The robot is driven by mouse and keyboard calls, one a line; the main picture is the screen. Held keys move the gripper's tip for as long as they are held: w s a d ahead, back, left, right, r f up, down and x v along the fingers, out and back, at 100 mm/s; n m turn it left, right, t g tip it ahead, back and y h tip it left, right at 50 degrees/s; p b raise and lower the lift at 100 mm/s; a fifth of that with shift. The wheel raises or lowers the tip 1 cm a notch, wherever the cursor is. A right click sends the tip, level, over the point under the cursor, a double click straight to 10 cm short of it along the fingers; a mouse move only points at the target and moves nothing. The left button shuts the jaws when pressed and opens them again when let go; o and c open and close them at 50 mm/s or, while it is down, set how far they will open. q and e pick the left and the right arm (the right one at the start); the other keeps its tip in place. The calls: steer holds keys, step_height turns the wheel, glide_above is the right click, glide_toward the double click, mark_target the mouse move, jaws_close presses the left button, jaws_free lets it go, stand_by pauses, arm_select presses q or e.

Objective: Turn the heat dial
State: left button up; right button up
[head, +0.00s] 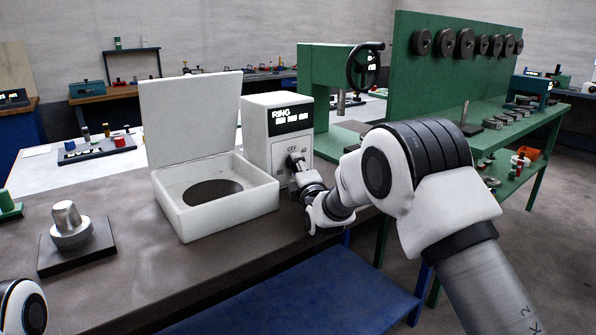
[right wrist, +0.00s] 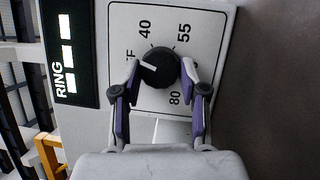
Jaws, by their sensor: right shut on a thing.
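The heat dial (right wrist: 160,68) is a black round knob on the white front panel of the ring heater (head: 265,130). In the right wrist view its white mark points left, towards the partly hidden OFF label. The numbers 40, 55 and 80 stand around it. My right gripper (right wrist: 159,85) has one purple-padded finger on each side of the dial and is shut on it. In the head view the right gripper (head: 300,178) reaches the panel, and the dial (head: 295,162) is partly hidden by it. My left gripper is not in view.
An open white box (head: 228,217) with a raised lid (head: 190,115) adjoins the heater. A metal stepped part (head: 70,225) stands on a dark plate at left. A green press (head: 320,75) and green board (head: 455,75) stand behind. The bench front (head: 170,290) is bare.

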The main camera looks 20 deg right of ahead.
steer(key=shift+r, duration=0.35)
steer(key=o, duration=0.9)
steer(key=shift+o, duration=1.2)
steer(key=shift+w+f, duration=0.15)
steer(key=shift+f, duration=0.05)
steer(key=s, duration=0.4)
steer(key=s+f, duration=0.1)
steer(key=s, duration=0.7)
steer(key=shift+a+f, duration=0.1)
steer(key=shift+f, duration=0.15)
